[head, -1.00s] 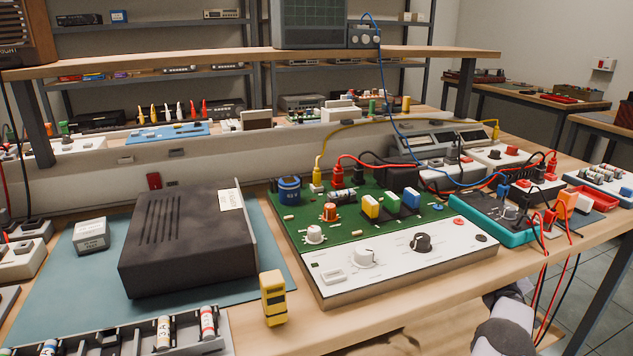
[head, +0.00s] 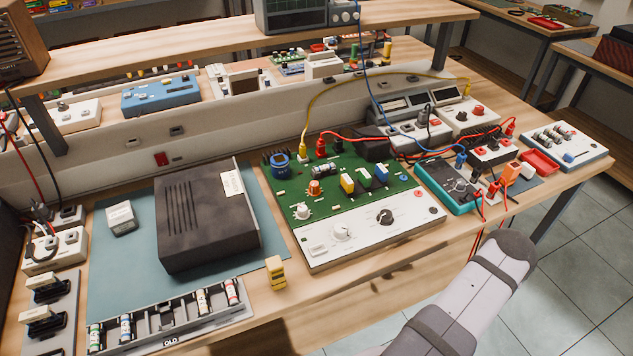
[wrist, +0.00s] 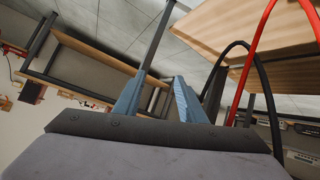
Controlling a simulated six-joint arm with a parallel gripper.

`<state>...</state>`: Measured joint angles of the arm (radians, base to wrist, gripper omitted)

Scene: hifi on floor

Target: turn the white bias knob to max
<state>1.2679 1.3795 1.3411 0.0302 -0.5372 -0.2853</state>
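A green circuit board with a white front panel (head: 365,247) lies on the workbench in the head view. A white knob (head: 342,233) sits on the panel, left of a black knob (head: 385,216). Another white knob (head: 302,212) stands on the green part, near an orange part. The labels are too small to read, so I cannot tell which white knob is bias. In the wrist view my gripper (wrist: 160,88) is open, with two blue fingers apart and nothing between them. It is out of the head view, where only my arm shows at lower right, away from both white knobs.
A black box (head: 205,220) stands left of the board, a small yellow device (head: 275,272) at its front left. A teal meter (head: 447,187) with red and black leads is to the right. Red and black cables (wrist: 262,60) hang close beside my gripper in the wrist view.

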